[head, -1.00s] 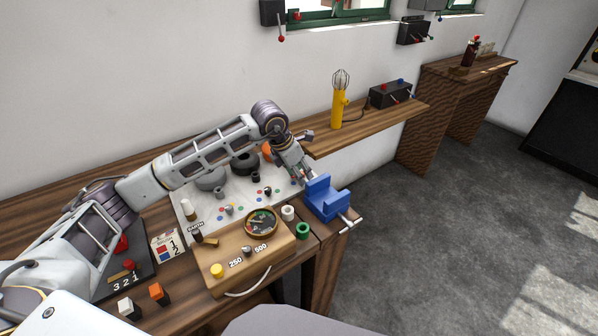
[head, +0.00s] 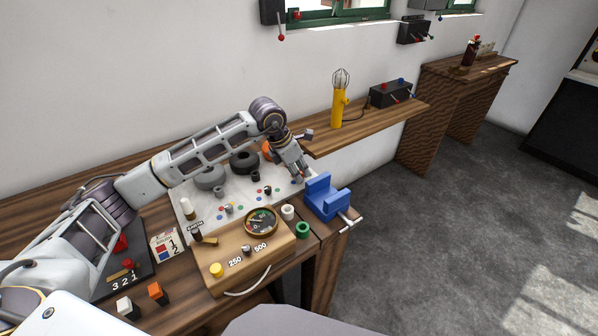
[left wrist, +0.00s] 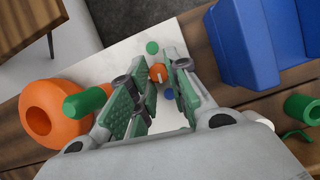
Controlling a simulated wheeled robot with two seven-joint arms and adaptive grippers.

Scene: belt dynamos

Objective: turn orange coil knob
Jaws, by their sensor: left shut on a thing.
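The small orange knob (left wrist: 157,74) with a pale pointer mark shows in the left wrist view, between the tips of my left gripper (left wrist: 164,82). The gripper is shut on it, with a green-padded finger on each side. In the head view my left gripper (head: 301,172) reaches down to the right end of the white board (head: 187,213) and hides the knob. The orange coil (head: 267,149) is partly hidden behind my arm in the head view. In the left wrist view it is a thick orange ring (left wrist: 37,112) beside a green post (left wrist: 83,104).
A blue vise (head: 327,199) stands just right of the gripper. A wooden meter box (head: 206,269) sits in front of the board. A shelf holds a yellow lamp (head: 338,110).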

